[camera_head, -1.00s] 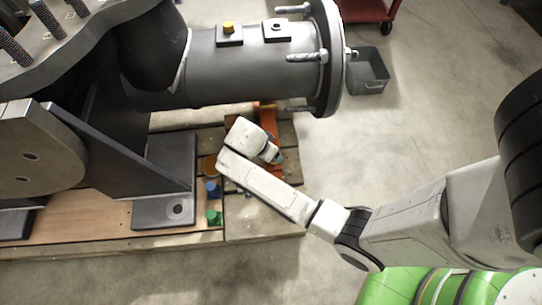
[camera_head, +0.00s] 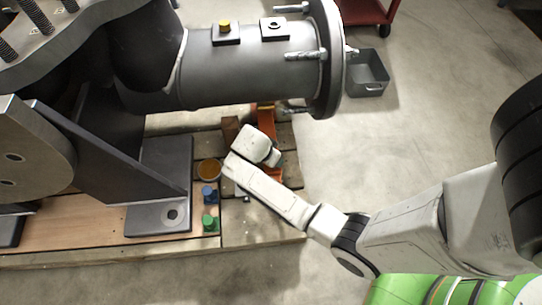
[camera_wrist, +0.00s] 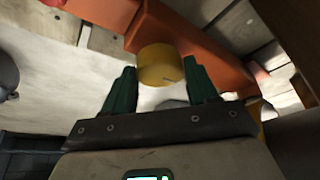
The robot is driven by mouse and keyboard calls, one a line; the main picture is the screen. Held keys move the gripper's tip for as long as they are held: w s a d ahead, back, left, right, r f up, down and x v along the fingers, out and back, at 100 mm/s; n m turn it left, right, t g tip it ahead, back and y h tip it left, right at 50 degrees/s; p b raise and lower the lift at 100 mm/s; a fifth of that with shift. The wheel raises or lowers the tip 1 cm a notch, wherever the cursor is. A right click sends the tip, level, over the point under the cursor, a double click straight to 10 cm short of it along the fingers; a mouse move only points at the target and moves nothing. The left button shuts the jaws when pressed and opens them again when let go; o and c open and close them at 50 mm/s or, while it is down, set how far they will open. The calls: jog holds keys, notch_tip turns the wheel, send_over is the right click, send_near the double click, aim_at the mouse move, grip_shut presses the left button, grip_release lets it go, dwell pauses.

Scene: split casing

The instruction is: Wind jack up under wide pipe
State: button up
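The wide pipe (camera_head: 250,75) is grey and lies level, with a bolted flange (camera_head: 326,60) at its right end. An orange jack (camera_head: 264,118) stands under it, partly hidden by my arm. In the wrist view the jack shows as an orange beam (camera_wrist: 220,68) with a yellow cylindrical knob (camera_wrist: 160,66) at its near side. My gripper (camera_wrist: 161,72) has its green fingers on either side of this knob. The fingers look close to the knob, but whether they grip it cannot be told. In the head view my fingertips are mostly hidden by my wrist.
A round brown-topped item (camera_head: 208,170), a blue piece (camera_head: 209,195) and a green piece (camera_head: 210,223) stand left of my arm. A dark support foot (camera_head: 160,190) is further left. A grey bin (camera_head: 368,75) sits on the floor beyond the flange. Floor at right is open.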

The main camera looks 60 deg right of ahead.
jog(key=c, duration=0.6)
